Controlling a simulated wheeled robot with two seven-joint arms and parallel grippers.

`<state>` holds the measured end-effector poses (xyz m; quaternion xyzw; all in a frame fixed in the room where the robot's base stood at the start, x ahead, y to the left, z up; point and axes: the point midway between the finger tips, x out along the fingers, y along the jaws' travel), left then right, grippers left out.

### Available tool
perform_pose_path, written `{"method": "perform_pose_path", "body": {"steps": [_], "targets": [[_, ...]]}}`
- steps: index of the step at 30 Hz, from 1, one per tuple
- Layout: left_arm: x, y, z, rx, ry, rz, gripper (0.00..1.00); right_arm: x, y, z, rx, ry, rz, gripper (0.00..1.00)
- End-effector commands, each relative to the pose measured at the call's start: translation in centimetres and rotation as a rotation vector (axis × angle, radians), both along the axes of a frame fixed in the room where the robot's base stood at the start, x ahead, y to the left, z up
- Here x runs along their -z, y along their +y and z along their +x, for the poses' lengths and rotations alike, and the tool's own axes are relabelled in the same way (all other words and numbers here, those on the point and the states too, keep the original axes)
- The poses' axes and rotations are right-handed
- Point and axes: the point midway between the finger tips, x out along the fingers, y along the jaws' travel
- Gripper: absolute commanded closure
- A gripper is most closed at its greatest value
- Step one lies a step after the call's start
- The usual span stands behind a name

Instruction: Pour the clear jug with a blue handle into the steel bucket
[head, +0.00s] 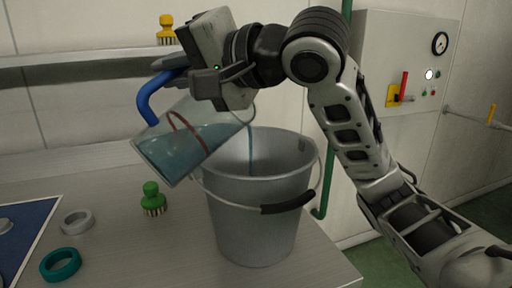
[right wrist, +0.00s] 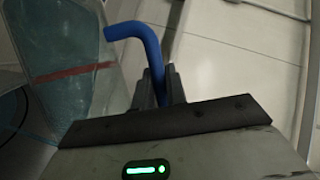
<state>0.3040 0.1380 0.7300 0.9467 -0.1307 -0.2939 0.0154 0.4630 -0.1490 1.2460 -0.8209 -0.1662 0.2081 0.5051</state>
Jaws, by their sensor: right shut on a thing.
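The clear jug (head: 188,140) has a blue handle (head: 153,92), a red band and blue-tinted liquid inside. It is tilted steeply, its mouth toward the steel bucket (head: 252,215), above and left of the rim. A thin stream of liquid falls inside the bucket. My right gripper (head: 178,72) is shut on the blue handle. The right wrist view shows the handle (right wrist: 150,55) between the two dark fingers, with part of the jug (right wrist: 75,75) at left. The bucket stands upright on the table, its bail with a black grip hanging at the front. My left gripper is not in view.
A blue mat (head: 28,235) is at far left. A yellow brush (head: 166,30) stands on the shelf behind. A control box (head: 400,60) is at right.

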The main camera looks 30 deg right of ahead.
Motion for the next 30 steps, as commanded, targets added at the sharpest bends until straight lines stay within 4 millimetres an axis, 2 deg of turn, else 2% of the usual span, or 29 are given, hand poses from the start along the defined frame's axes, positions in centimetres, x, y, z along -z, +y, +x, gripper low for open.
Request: {"method": "perform_pose_path", "body": {"steps": [30], "targets": [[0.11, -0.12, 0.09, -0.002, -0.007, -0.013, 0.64, -0.21, -0.42, 0.03, 0.000, 0.002, 0.040, 1.00]]}}
